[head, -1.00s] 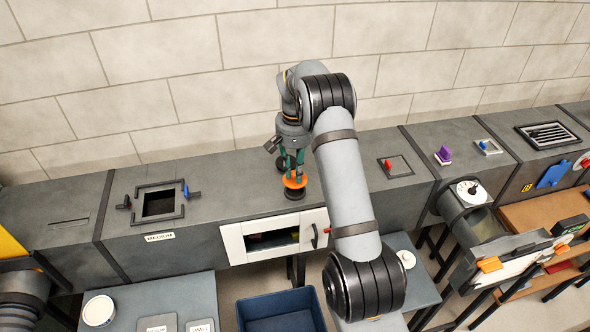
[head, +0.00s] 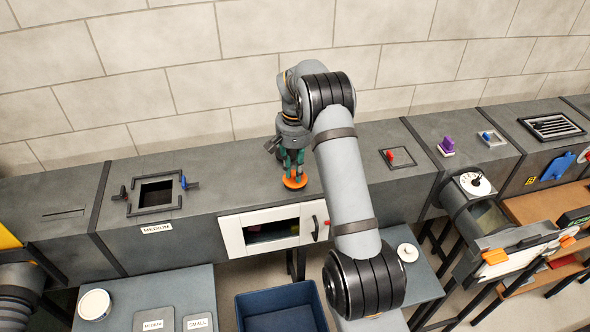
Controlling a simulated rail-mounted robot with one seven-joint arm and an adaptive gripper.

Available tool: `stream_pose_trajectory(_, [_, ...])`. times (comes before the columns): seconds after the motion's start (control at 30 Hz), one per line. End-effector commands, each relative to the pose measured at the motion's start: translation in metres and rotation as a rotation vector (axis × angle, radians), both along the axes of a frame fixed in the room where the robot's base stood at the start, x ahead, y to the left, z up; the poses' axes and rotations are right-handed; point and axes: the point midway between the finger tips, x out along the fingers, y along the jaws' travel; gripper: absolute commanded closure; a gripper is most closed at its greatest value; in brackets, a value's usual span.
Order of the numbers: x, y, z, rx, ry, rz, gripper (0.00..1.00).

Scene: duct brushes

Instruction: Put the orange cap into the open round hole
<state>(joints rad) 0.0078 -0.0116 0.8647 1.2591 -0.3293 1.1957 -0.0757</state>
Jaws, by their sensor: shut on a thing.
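The orange cap (head: 294,183) is at the lower end of my gripper (head: 293,167), at the top of the grey duct (head: 235,188) behind the white-framed window. My gripper points down and its green-tipped fingers are shut on the cap. The round hole is not visible now; the cap covers the place where its dark rim showed. I cannot tell from this view whether the cap is seated in the hole or only resting over it.
A square opening (head: 155,194) with a raised frame lies to the left on the duct. A red-knobbed hatch (head: 397,159) lies to the right. A blue bin (head: 281,309) stands below in front. The duct top between cap and square opening is clear.

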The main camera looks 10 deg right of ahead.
Motion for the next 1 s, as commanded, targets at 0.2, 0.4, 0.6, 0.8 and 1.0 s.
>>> stream_pose_trajectory(0.2, [0.0, 0.0, 0.0, 0.0, 0.0, 0.0, 0.8])
stream_pose_trajectory(0.4, [0.0, 0.0, 0.0, 0.0, 0.0, 0.0, 0.69])
stream_pose_trajectory(0.6, [0.0, 0.0, 0.0, 0.0, 0.0, 0.0, 0.6])
stream_pose_trajectory(0.8, [0.0, 0.0, 0.0, 0.0, 0.0, 0.0, 0.6])
stream_pose_trajectory(1.0, [0.001, 0.0, 0.016, -0.001, -0.003, 0.0, 0.6])
